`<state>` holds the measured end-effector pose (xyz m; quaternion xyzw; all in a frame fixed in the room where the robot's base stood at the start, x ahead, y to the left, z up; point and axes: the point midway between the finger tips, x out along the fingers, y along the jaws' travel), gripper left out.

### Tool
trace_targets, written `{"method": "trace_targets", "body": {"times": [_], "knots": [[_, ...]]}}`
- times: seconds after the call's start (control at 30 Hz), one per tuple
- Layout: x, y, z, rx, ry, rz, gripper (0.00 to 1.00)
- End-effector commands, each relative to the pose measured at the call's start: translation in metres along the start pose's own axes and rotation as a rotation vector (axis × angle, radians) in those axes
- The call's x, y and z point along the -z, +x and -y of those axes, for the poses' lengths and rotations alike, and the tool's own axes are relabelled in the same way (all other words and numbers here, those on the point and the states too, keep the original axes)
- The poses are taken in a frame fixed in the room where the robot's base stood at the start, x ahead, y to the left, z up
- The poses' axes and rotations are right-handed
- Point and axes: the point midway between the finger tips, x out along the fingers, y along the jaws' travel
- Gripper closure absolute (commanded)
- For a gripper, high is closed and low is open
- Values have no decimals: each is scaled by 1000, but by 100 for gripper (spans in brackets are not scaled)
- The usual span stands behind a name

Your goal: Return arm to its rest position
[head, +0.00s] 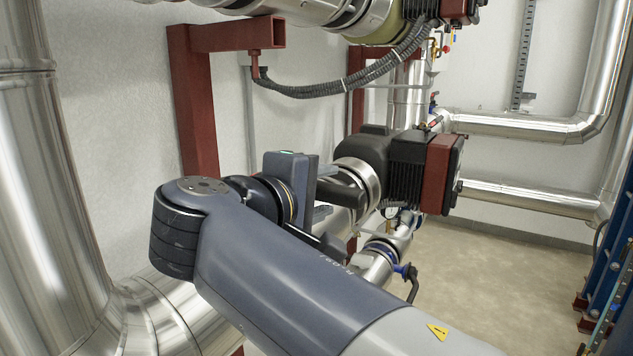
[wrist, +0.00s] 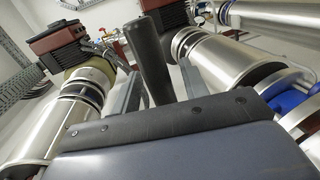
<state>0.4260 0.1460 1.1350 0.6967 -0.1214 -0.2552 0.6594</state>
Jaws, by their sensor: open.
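My gripper (head: 329,191) is at the end of my grey-blue arm in the middle of the head view, in front of a black pump with a red-brown box (head: 440,173). Its two grey fingers stand apart. In the wrist view my gripper (wrist: 160,82) shows the same two fingers spread. A dark, rounded bar (wrist: 151,58) shows between them; I cannot tell whether they touch it. My arm stretches from the lower right of the head view and hides part of the pipework behind it.
A large silver pipe (head: 45,200) fills the left side. A red-brown steel post (head: 192,115) stands behind my arm. A black corrugated hose (head: 345,85) hangs above my gripper. A blue frame (head: 610,265) stands at the far right. Open floor (head: 490,275) lies right of the pump.

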Motion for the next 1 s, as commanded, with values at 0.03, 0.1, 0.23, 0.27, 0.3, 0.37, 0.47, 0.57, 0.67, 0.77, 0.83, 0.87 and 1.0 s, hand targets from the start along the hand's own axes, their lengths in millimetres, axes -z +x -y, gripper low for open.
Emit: {"method": "trace_targets", "body": {"times": [0.03, 0.1, 0.23, 0.27, 0.3, 0.37, 0.47, 0.57, 0.67, 0.77, 0.83, 0.87, 1.0], "knots": [[0, 0, 0, 0, 0, 0, 57], [0, 0, 0, 0, 0, 0, 57], [1, -4, 0, 0, 0, -1, 57], [1, -6, 0, 0, 0, -1, 57], [1, -10, 0, 0, 0, 0, 57], [1, -16, 0, 0, -1, -1, 57], [2, -31, 0, 0, -1, -2, 57], [2, -46, 0, 0, -1, -2, 57], [2, -61, 0, 0, -1, -2, 57], [2, -76, 0, 1, -2, -1, 57], [2, -86, 0, 2, -2, 0, 57], [2, -90, 0, 2, -3, -2, 57], [2, -108, 0, 2, -2, -1, 57]]}}
